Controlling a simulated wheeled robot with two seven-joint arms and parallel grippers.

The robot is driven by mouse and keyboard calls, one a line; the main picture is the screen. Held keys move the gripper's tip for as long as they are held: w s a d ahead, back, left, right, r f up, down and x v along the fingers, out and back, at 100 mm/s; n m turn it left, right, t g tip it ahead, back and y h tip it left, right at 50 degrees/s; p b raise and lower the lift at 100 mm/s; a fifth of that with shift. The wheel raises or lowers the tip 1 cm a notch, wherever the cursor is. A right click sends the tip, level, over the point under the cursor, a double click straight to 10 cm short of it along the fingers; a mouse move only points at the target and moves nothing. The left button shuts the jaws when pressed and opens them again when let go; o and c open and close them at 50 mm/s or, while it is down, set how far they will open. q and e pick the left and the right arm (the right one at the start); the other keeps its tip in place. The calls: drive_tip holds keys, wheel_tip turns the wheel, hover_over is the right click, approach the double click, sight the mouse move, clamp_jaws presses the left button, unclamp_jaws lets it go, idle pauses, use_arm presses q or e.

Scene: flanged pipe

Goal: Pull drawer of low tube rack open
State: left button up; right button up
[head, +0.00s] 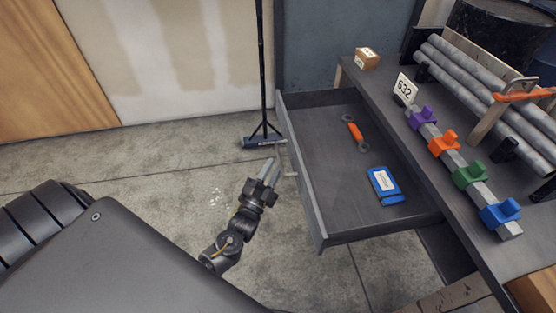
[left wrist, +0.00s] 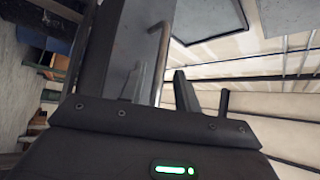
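The grey drawer (head: 317,215) stands pulled out under the dark bench top (head: 430,165) that carries the tube rack. Its metal bar handle (head: 285,160) is on the left-facing front and also shows in the left wrist view (left wrist: 160,55). Grey tubes (head: 480,85) lie on the rack at upper right. My left gripper (head: 269,171) is just left of the handle, its fingers spread with a gap. In the head view it looks apart from the handle; contact cannot be made out. My right gripper is not in view.
In the drawer lie an orange-handled wrench (head: 355,134) and a blue box (head: 384,186). Coloured clamps sit on a bar (head: 455,160) on the bench, near a "632" card (head: 405,88). Floor left of the drawer is clear.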

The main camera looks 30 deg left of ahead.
use_arm(q)
drive_tip(key=v, duration=0.6)
drive_tip(key=shift+s, duration=0.2)
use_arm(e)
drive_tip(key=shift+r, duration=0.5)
use_arm(q)
drive_tip(key=shift+f, duration=0.1)
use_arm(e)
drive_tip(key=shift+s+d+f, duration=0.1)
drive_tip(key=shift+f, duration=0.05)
